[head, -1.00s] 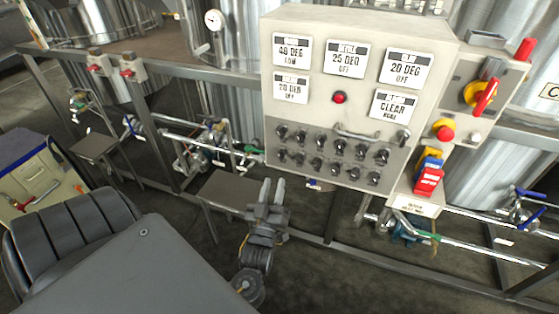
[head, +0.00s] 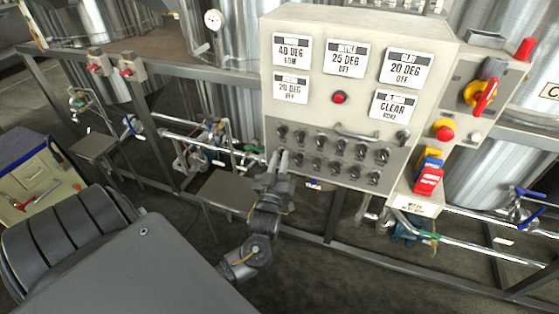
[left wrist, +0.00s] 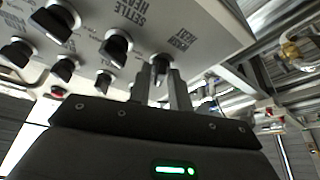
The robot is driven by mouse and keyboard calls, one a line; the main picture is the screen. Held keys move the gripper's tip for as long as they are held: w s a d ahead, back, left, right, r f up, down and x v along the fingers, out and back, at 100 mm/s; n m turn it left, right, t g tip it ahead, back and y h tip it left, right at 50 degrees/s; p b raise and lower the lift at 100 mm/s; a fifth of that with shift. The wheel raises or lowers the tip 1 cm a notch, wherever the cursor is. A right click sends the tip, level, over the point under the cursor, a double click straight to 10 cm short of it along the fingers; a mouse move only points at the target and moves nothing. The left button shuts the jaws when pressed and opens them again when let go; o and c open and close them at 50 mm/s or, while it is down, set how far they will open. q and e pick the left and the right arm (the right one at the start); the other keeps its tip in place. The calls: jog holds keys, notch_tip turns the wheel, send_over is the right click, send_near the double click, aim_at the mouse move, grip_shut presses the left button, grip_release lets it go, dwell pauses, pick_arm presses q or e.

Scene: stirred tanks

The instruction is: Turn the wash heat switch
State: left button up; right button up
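The grey lower half of the control panel (head: 390,160) carries two rows of black rotary switches. The left switch of the bottom row is the one at my left gripper (head: 278,157); it is mostly hidden there. In the left wrist view this black switch (left wrist: 160,66) stands in line with the gap between my left fingertips (left wrist: 160,80). The small label (left wrist: 183,39) beside it is too blurred to read surely. My left gripper is open, its fingers apart; I cannot tell whether they touch the switch. My right gripper is not in view.
Neighbouring switches (left wrist: 115,46) sit close by. A handle (head: 357,134) crosses above the rows. Display cards (head: 347,59) and a red lamp (head: 339,97) are higher up. A small grey shelf (head: 226,193) lies left of my gripper; pipes and frame rails run below.

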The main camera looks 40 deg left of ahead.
pick_arm(q)
grip_shut()
jog(key=shift+n, duration=0.3)
jog(key=shift+w+d+r+n+g+y, duration=0.1)
jog(key=shift+n+g+y, duration=0.45)
jog(key=shift+n, duration=1)
jog(key=shift+s+d+n+g+y, duration=0.1)
jog(key=shift+n+g+y, duration=0.5)
jog(key=shift+n, duration=1)
jog(key=shift+w+r+n+g+y, duration=0.1)
jog(key=shift+n+g+y, duration=0.15)
jog(key=shift+n+g, duration=0.95)
jog(key=shift+n+t, duration=0.25)
jog(key=shift+n, duration=0.4)
jog(key=shift+o, duration=1.8)
grip_release()
